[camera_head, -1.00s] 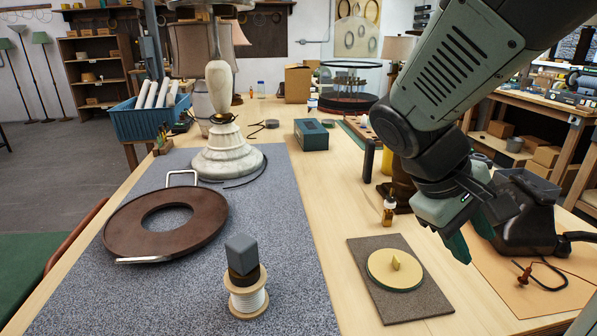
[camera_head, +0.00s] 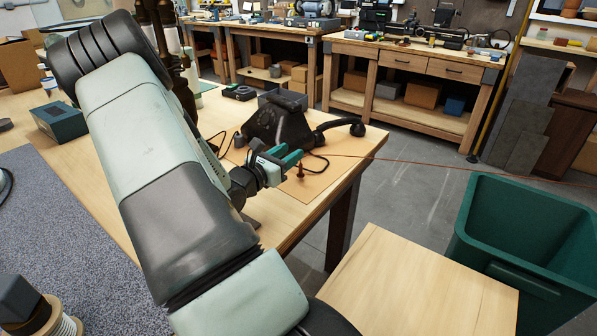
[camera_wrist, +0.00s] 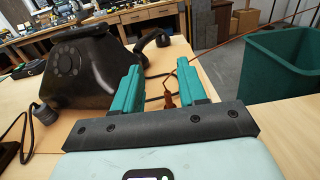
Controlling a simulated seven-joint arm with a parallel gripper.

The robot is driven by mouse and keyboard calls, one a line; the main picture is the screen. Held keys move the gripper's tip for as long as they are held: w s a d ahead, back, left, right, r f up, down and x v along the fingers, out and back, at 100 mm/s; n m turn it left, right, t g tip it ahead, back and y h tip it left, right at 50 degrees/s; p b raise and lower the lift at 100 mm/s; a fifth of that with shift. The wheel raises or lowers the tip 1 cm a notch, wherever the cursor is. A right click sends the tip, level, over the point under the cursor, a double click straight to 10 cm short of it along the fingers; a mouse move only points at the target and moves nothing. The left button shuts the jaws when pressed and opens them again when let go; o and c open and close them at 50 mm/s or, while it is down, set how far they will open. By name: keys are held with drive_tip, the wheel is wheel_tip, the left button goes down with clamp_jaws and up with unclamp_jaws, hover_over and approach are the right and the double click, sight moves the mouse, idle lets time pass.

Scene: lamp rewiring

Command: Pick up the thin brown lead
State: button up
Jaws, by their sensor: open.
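The thin brown lead (camera_head: 450,165) stretches in a nearly straight line from near my gripper, past the table edge and over the floor toward the green bin. In the wrist view the lead (camera_wrist: 250,35) runs from behind the right finger up to the right. My gripper (camera_head: 296,160) is open and empty, low over the table's right end; its teal fingers also show in the wrist view (camera_wrist: 160,65). A small reddish-brown piece (camera_wrist: 170,99) shows beyond the gap between the fingers. Whether the lead joins this piece is too small to tell.
A black telephone-like device (camera_head: 277,122) with a dark cord stands close behind my gripper on a tan mat (camera_head: 318,188). A green bin (camera_head: 525,235) stands at the right beside a lower wooden surface (camera_head: 420,285). A workbench (camera_head: 410,75) stands behind, across open floor.

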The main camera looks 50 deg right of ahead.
sight(300, 167)
wheel_tip(300, 167, down, 6)
drive_tip(key=shift+s+d+f, duration=0.15)
drive_tip(key=shift+d+f, duration=0.1)
drive_tip(key=shift+d, duration=3.45)
clamp_jaws()
